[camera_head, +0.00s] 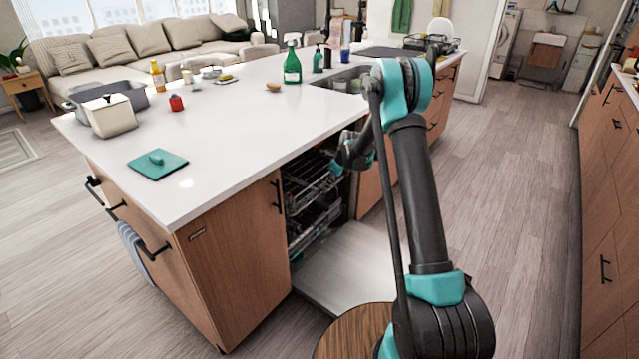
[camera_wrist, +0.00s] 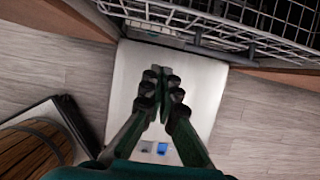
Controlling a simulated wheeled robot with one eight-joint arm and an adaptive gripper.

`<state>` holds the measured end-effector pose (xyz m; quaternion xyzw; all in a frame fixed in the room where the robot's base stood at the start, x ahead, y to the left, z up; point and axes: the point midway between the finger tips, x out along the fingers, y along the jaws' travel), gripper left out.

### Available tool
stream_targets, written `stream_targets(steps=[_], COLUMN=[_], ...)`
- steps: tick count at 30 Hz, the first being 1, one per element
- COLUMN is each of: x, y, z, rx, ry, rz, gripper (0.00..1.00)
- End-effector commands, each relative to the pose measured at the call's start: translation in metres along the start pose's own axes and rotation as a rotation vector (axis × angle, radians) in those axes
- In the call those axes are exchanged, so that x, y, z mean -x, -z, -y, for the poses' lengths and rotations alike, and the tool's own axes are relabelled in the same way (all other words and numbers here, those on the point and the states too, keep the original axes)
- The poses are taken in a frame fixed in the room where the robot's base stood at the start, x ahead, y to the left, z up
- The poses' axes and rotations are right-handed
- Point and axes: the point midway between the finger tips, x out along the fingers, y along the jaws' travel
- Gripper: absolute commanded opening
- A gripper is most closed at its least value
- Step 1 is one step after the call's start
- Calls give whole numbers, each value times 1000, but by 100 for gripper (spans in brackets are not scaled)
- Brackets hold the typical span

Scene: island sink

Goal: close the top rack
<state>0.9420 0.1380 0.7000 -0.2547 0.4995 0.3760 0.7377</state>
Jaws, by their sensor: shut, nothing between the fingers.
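The dishwasher under the island has its door (camera_head: 352,268) folded down flat near the floor. Its top rack (camera_head: 309,184) is a grey wire basket at the opening, partly hidden by my arm in the head view. In the wrist view the wire rack (camera_wrist: 225,22) crosses the top of the picture. My gripper (camera_head: 345,162) is shut and empty, at the right side of the rack in the head view. In the wrist view my gripper (camera_wrist: 163,76) points towards the rack, above the white door (camera_wrist: 120,85). I cannot tell whether it touches the rack.
A lower rack (camera_head: 312,222) sits beneath the top one. The white countertop (camera_head: 225,165) overhangs the opening and holds a green spray bottle (camera_head: 292,65), a teal board (camera_head: 157,164) and pots. A round wooden top (camera_head: 350,335) stands near my base. Floor to the right is clear.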

Motion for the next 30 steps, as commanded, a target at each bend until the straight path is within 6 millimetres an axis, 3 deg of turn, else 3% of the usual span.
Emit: stream_targets(steps=[6,12,24,30], x=[14,20,53,35], y=[36,49,26,16], z=[1,-1,-22,-23], rx=[-2,0,-1,1], ry=[1,-2,0,-1], rz=[0,16,398,407], gripper=[0,0,0,0])
